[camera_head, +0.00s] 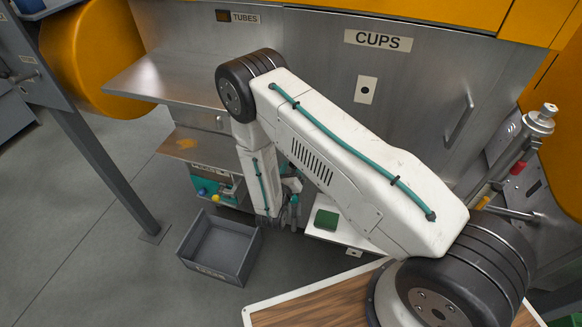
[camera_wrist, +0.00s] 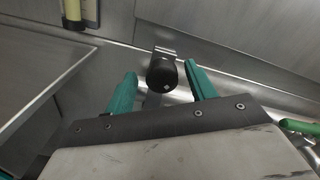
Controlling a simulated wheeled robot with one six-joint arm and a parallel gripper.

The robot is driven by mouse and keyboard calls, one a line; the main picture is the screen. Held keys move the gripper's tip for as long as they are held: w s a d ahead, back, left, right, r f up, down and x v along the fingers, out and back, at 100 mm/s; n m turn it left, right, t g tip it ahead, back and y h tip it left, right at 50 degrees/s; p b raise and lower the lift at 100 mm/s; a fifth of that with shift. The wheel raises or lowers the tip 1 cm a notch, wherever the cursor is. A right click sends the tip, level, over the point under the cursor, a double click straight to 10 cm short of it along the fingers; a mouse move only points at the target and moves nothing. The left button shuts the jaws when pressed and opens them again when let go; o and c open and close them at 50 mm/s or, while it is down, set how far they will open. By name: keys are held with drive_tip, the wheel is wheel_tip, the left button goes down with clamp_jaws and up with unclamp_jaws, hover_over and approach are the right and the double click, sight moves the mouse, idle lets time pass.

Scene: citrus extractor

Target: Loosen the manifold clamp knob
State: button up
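In the wrist view a dark round knob (camera_wrist: 162,75) with a small pale mark on its face sits on a metal clamp bracket (camera_wrist: 165,51) against a steel pipe. My gripper (camera_wrist: 160,72) is open, with one teal finger on each side of the knob. A narrow gap shows on both sides, so neither finger appears to touch it. How deep the knob lies between the fingers is hard to tell. In the head view my gripper (camera_head: 293,212) hangs low near the machine's base, small and partly hidden, and the knob cannot be made out there.
A grey open crate (camera_head: 222,247) stands on the floor left of my gripper. A green block (camera_head: 327,220) lies on a white shelf to its right. In the wrist view a yellow tube (camera_wrist: 73,14) is at upper left and a green pipe (camera_wrist: 300,127) at right.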

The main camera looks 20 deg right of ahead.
drive_tip(key=v, duration=0.7)
drive_tip(key=shift+s+a, duration=0.2)
drive_tip(key=shift+s, duration=0.1)
drive_tip(key=w+d+m, duration=0.1)
drive_tip(key=w+m, duration=0.1)
drive_tip(key=m, duration=0.1)
drive_tip(key=w+d+m, duration=0.2)
drive_tip(key=m, duration=0.1)
drive_tip(key=w+d+m, duration=0.2)
drive_tip(key=w+m, duration=0.1)
drive_tip(key=m, duration=0.1)
drive_tip(key=shift+w+d, duration=0.1)
drive_tip(key=shift+d, duration=0.05)
drive_tip(key=shift+r, duration=0.1)
drive_tip(key=c, duration=1)
